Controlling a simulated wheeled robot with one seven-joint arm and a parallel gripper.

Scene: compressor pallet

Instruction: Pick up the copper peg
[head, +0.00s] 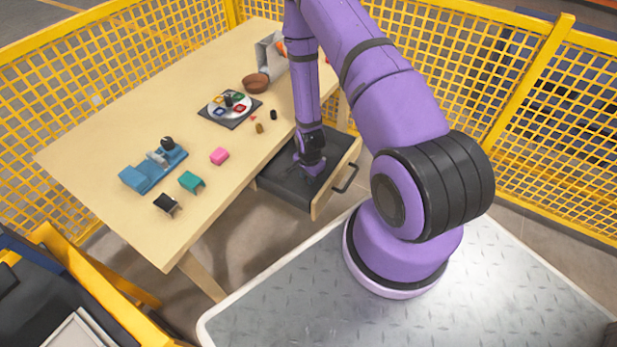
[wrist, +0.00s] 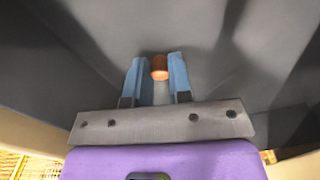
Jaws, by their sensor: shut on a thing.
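The copper peg (wrist: 159,68) is a short copper-coloured cylinder in the wrist view. It sits between the blue fingertips of my gripper (wrist: 157,75), which is shut on it. In the head view my gripper (head: 308,170) is down inside the open drawer (head: 278,190) under the table's front edge. The peg is hidden from the head view. Dark grey drawer floor fills the wrist view behind the peg. I cannot tell whether the peg touches the floor.
The drawer's front panel with its handle (head: 347,178) stands out from the table (head: 110,170). On the table are a blue vise-like fixture (head: 150,172), a pink block (head: 219,156), a teal block (head: 191,181), a round dial plate (head: 230,105) and a brown bowl (head: 256,83). Yellow fencing (head: 530,120) surrounds the area.

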